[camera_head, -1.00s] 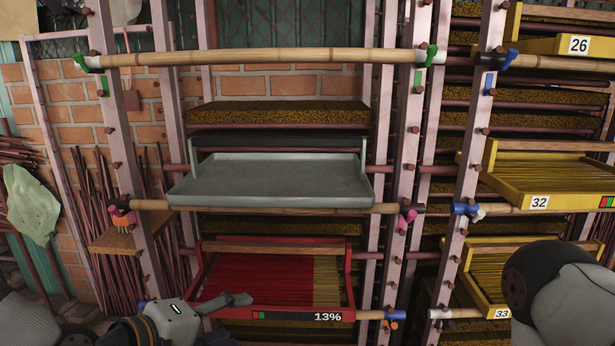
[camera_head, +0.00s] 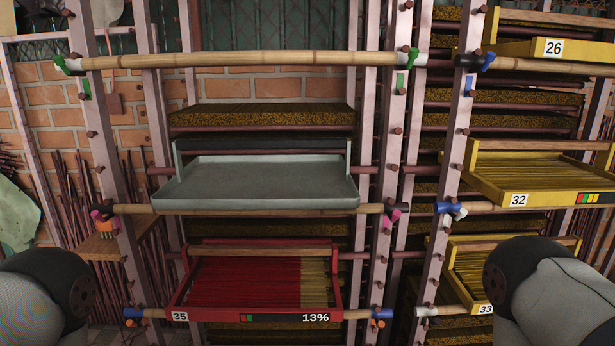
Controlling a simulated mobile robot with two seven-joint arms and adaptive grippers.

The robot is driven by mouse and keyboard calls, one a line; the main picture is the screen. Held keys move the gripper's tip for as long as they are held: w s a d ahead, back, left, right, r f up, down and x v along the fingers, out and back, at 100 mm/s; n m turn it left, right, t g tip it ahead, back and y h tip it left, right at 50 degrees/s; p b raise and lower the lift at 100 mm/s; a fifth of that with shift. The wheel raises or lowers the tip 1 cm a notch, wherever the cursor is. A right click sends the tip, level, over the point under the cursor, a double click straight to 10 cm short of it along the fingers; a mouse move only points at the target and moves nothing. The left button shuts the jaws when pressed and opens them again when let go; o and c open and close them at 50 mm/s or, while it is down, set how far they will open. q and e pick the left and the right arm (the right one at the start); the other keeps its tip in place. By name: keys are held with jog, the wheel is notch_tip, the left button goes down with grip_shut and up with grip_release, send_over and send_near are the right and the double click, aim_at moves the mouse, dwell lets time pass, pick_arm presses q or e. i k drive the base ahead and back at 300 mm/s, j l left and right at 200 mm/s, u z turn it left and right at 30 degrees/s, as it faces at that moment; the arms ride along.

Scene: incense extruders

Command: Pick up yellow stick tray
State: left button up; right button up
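A yellow tray labelled 32 (camera_head: 560,196) holds yellow sticks and rests on the right rack at mid height. Another yellow tray labelled 33 (camera_head: 466,291) sits below it, partly hidden by my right arm. A third yellow tray labelled 26 (camera_head: 520,50) is at the top right, cut off by the picture edge. A red tray labelled 35 (camera_head: 250,318) at lower middle holds mostly red sticks, with yellow ones at its right side. My arm links show at both lower corners. Neither gripper is in view.
An empty grey tray (camera_head: 260,185) with a dark handle bar sits on the middle rack above the red tray. Bamboo poles (camera_head: 250,60) cross pinkish upright posts (camera_head: 455,150) with pegs. Stacks of sticks (camera_head: 262,115) lie behind. A brick wall stands at the left.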

aim_at(545, 48)
jog(key=k+z, duration=0.1)
jog(key=z, duration=0.3)
jog(key=k+l+z, duration=0.1)
jog(key=z, duration=0.3)
jog(key=k+l+z, duration=0.1)
jog(key=z, duration=0.3)
jog(key=k+l+z, duration=0.1)
jog(key=z, duration=0.25)
